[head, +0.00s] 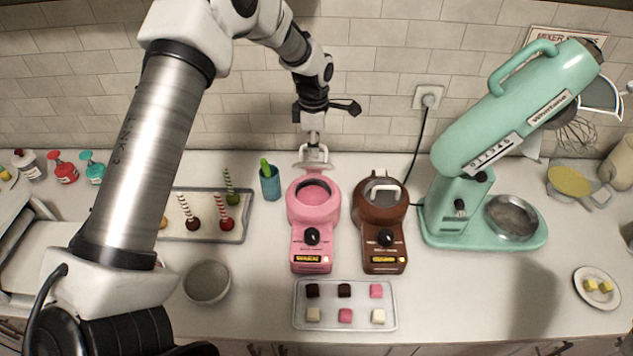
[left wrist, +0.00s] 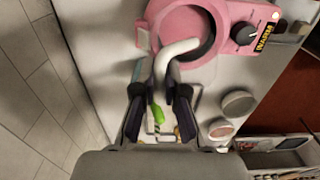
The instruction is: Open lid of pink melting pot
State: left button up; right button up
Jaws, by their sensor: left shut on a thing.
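The pink melting pot (head: 311,240) stands on the counter near the middle of the head view, its round bowl at the back and its dial at the front. Its clear lid (head: 313,165) appears raised and tilted above the back of the bowl, with the pink inside showing. My left gripper (head: 313,147) reaches down from above and is shut on the lid's pale handle. In the left wrist view the curved handle (left wrist: 175,52) runs between the two dark fingertips of my left gripper (left wrist: 160,92), beside the pink bowl (left wrist: 208,50). My right gripper is not visible.
A brown melting pot (head: 384,235) with a pale handle on top stands close to the right. A tray of small cubes (head: 345,325) lies in front. A blue cup (head: 270,186) and a cake-pop tray (head: 240,232) are at the left. A mint mixer (head: 470,165) stands at the right.

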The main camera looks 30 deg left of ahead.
pick_arm(q)
jog(key=w+a+f, duration=0.1)
jog(key=w+a, duration=0.4)
jog(key=w, duration=0.3)
jog(key=shift+w+f, duration=0.15)
jog(key=shift+f, duration=0.25)
dwell(0.5)
jog(key=o, duration=0.9)
jog(key=shift+r, duration=0.1)
jog(key=o, duration=0.4)
jog(key=shift+r+p, duration=0.75)
jog(key=shift+r, duration=2.75)
